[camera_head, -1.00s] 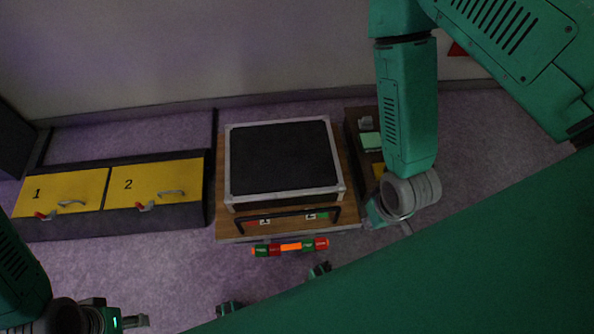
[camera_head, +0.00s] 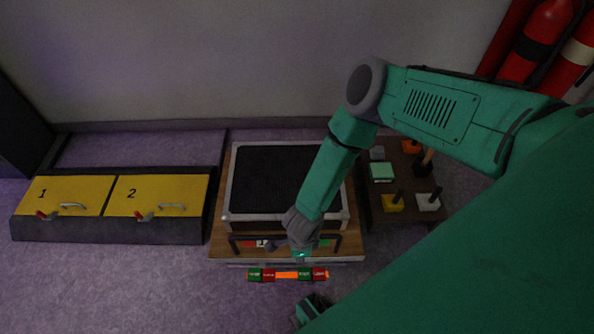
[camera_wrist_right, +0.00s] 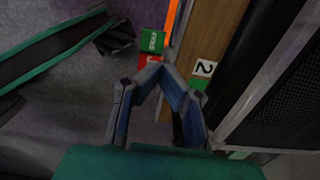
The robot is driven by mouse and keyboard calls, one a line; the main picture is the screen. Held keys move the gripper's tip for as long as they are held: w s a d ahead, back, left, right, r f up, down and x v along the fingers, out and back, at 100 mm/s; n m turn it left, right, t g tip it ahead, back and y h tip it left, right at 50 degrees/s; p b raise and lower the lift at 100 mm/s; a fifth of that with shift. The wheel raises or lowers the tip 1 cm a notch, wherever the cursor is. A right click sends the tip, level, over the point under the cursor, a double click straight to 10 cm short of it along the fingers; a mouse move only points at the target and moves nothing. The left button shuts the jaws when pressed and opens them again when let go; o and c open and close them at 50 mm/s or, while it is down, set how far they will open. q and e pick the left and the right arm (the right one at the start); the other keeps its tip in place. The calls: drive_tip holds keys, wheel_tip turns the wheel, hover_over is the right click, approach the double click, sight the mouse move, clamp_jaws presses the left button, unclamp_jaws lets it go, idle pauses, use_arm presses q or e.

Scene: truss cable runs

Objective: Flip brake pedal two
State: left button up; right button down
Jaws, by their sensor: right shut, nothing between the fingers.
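A brake pedal bar (camera_head: 287,275) with orange, green and red sections lies along the front edge of the wooden base in the head view. In the right wrist view, its green block (camera_wrist_right: 151,42) reads FREE, with a red block just below, close to the fingertips. A white label 2 (camera_wrist_right: 204,68) is on the wood to the right. My right gripper (camera_wrist_right: 157,68) is shut and empty, its fingertips just below the blocks; I cannot tell whether they touch. In the head view my right wrist covers the label 2 area.
A black-topped case (camera_head: 270,180) with a dark front handle stands on the base. Two yellow lids (camera_head: 66,195), numbered 1 and 2, with red latches are at left. A dark peg board (camera_head: 408,212) stands at right, and red cylinders (camera_head: 533,42) at far upper right. The floor in front is partly clear.

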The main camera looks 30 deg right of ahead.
use_arm(q)
drive_tip(key=shift+d, duration=0.15)
use_arm(e)
drive_tip(key=shift+d+f, duration=0.1)
drive_tip(key=b, duration=0.7)
approach(299, 271)
wheel_tip(299, 271, down, 8)
drive_tip(key=shift+f, duration=0.1)
use_arm(q)
wheel_tip(299, 271, down, 7)
